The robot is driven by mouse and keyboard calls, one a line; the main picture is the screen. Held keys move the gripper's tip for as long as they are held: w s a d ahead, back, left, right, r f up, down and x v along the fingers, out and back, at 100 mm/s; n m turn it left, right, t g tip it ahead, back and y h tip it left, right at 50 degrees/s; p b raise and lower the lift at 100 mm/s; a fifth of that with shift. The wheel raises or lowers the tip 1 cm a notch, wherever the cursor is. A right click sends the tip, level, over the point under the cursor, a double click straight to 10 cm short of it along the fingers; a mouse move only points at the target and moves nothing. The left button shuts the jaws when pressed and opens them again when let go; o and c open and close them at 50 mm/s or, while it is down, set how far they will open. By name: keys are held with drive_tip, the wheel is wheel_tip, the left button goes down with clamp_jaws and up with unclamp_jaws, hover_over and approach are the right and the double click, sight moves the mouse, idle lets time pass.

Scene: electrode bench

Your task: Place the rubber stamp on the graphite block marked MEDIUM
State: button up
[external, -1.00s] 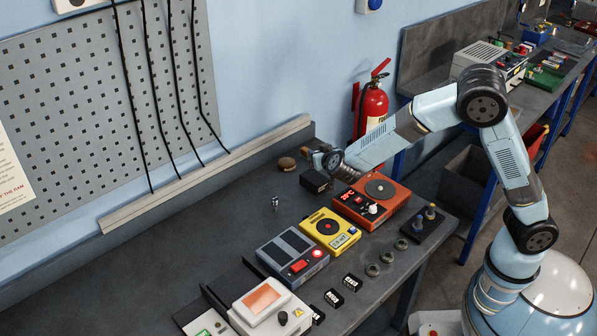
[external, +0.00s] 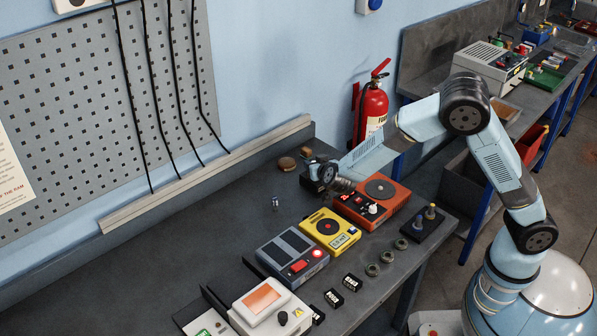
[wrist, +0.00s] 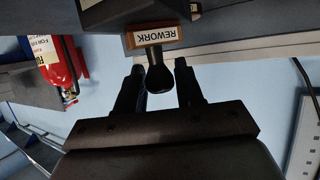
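The rubber stamp (wrist: 154,38) has a wooden base labelled REWORK and a dark knobbed handle. It shows upside down in the wrist view, at a dark block-like body; I cannot tell exactly what supports it. My gripper (wrist: 160,78) has a finger on each side of the handle, with a gap visible on the right. In the external view my gripper (external: 317,176) is at the bench's far right, and the stamp cannot be made out there. Small black labelled blocks (external: 350,283) stand at the front edge; their labels are too small to read.
An orange hot plate (external: 384,210), a yellow device (external: 343,239), a grey device (external: 292,252) and a white device (external: 270,316) line the bench. Metal rings (external: 372,270) lie in front. A small cylinder (external: 275,203) stands behind. The rear left bench is clear.

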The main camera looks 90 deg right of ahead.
drive_tip(key=o, duration=0.3)
